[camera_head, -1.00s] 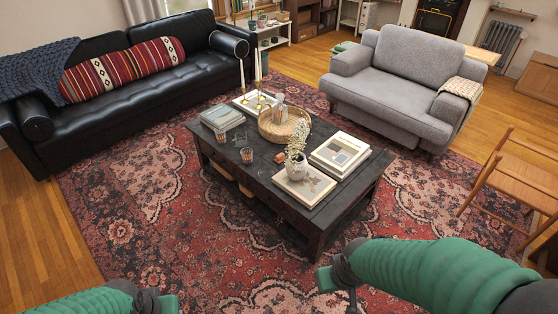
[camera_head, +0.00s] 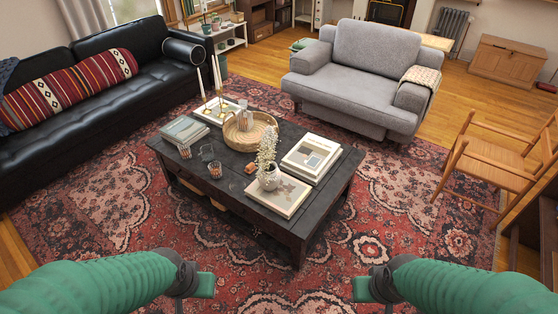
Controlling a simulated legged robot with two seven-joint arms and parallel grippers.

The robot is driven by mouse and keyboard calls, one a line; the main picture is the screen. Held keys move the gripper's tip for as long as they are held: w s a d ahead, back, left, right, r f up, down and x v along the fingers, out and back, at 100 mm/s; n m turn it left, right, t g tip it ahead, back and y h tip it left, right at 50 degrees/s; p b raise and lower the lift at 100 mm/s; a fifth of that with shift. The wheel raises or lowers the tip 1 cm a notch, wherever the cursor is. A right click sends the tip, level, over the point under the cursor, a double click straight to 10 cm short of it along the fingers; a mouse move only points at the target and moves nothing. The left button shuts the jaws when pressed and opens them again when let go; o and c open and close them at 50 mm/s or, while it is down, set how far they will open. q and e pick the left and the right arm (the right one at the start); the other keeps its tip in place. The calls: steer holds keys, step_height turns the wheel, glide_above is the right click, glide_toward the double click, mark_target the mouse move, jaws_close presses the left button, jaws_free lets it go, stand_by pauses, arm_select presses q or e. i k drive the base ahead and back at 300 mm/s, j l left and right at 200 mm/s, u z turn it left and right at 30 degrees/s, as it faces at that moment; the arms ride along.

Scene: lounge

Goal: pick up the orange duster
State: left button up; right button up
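I cannot make out an orange duster in the head view. My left gripper (camera_head: 194,287) is at the bottom, left of centre, over the patterned rug. My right gripper (camera_head: 374,288) is at the bottom, right of centre, also over the rug. Both are near the front of the dark coffee table (camera_head: 222,188) and apart from it. I see nothing held in either, but their fingers are too small and cut off to tell if they are open.
The coffee table bears books (camera_head: 310,155), a white flower vase (camera_head: 268,178), a round woven tray (camera_head: 263,121), candlesticks and glasses. A black sofa (camera_head: 100,105) stands left, a grey armchair (camera_head: 352,85) behind, a wooden chair (camera_head: 490,165) right. Rug (camera_head: 400,215) is clear between.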

mark_target(249, 169)
steer(key=i+j+z, duration=0.1)
steer(key=i+j, duration=0.2)
steer(key=i+j+z, duration=0.15)
steer(key=i+j, duration=0.15)
steer(key=i+j+z, duration=0.1)
steer(key=i+j, duration=0.2)
steer(key=j, duration=0.15)
steer(key=i+j+z, duration=0.1)
steer(key=i+j, duration=0.2)
steer(key=j, duration=0.15)
steer(key=i+j+z, duration=0.15)
steer(key=j, duration=0.25)
steer(key=i+j, duration=0.3)
steer(key=j, duration=0.15)
steer(key=i+j, duration=0.3)
steer(key=j, duration=0.15)
steer(key=i+j, duration=0.25)
steer(key=j, duration=0.2)
